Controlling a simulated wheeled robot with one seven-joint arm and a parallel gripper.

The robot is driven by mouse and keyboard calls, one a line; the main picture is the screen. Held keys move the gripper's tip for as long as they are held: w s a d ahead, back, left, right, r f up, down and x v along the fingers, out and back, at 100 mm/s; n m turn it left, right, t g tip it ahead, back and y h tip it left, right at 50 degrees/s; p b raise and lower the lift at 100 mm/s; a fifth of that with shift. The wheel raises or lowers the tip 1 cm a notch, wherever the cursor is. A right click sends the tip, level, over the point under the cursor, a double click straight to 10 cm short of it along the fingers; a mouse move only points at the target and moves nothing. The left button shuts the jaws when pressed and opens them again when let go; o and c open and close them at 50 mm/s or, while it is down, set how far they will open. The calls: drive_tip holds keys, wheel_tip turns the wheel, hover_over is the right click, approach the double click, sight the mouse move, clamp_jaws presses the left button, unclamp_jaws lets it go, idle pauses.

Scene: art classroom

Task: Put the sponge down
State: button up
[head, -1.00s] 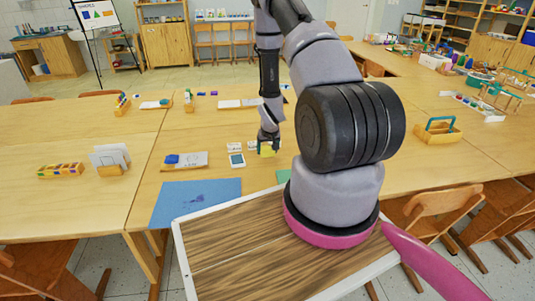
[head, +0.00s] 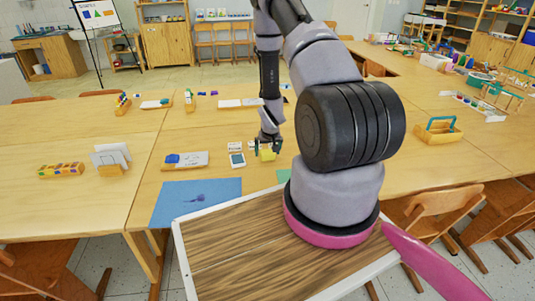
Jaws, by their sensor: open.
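The yellow sponge (head: 267,155) is at the table's middle, right of a small white-framed device. My gripper (head: 267,148) points down over it, its dark fingers open at the sponge's sides. The sponge looks to be on or very close to the wooden tabletop (head: 220,180); at this size I cannot tell whether the fingers touch it.
A blue sheet (head: 197,202) lies near the front edge. A notepad with a blue item (head: 180,160), a white-framed device (head: 237,160) and small white cards (head: 234,147) lie left of the sponge. A teal and wooden caddy (head: 439,130) stands right.

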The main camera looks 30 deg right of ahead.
drive_tip(key=s+a+r, duration=0.2)
drive_tip(key=r, duration=1.1)
drive_tip(key=s+a+r+m+t, duration=0.1)
drive_tip(key=s+a+r, duration=0.2)
drive_tip(key=r, duration=0.9)
drive_tip(key=s+a+r, duration=0.2)
drive_tip(key=r, duration=1.1)
drive_tip(key=s+a+r+y, duration=0.1)
drive_tip(key=s+a+r, duration=0.3)
drive_tip(key=s+r, duration=0.4)
drive_tip(key=s+a+r+t+y, duration=0.1)
drive_tip(key=s+a+r, duration=0.3)
drive_tip(key=s+r, duration=0.4)
drive_tip(key=s+y, duration=0.1)
drive_tip(key=s, duration=0.2)
drive_tip(key=shift+s+a+t, duration=0.2)
drive_tip(key=shift+s+t, duration=0.1)
drive_tip(key=shift+s, duration=0.05)
